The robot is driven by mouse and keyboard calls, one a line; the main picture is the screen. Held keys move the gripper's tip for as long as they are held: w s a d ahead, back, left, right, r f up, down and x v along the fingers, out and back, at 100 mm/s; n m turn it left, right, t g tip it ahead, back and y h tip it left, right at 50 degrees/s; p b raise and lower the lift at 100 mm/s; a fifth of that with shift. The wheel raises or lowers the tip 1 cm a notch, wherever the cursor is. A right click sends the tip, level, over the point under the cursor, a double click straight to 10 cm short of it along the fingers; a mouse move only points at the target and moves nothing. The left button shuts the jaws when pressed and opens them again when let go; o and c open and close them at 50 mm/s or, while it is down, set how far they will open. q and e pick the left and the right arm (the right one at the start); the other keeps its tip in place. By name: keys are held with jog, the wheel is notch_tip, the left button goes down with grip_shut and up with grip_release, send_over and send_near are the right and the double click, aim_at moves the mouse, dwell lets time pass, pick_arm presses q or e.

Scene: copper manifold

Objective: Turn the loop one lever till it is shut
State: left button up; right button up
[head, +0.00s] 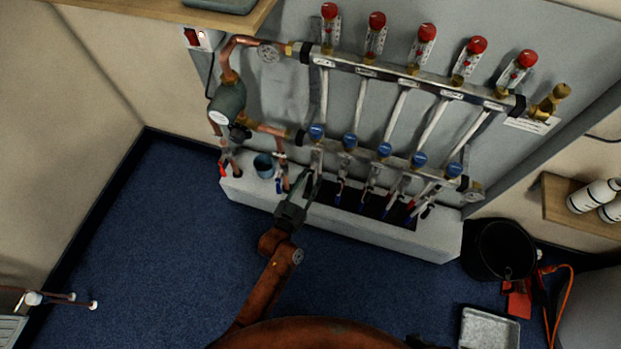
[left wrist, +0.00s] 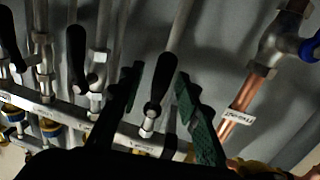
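The copper manifold's lower bar (head: 375,159) carries several blue caps and a row of valves with pipes below it. My left gripper (head: 309,180) is at the left end of this row in the head view. In the left wrist view, a black lever (left wrist: 159,82) stands between the two spread fingers of my left gripper (left wrist: 158,102), apparently the loop one lever. A gap shows between the lever and the green-padded finger. The gripper looks open; contact with the other finger is unclear. The label below the lever is too blurred to read. My right gripper is out of view.
Other black levers (left wrist: 77,55) stand beside this one. A labelled copper pipe (left wrist: 236,112) runs close on the other side. A blue cup (head: 264,165) sits on the white box (head: 425,240) beneath the manifold. A black bucket (head: 500,250) stands at right.

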pick_arm(q)
jog(key=shift+c, duration=0.3)
grip_shut()
dwell(0.3)
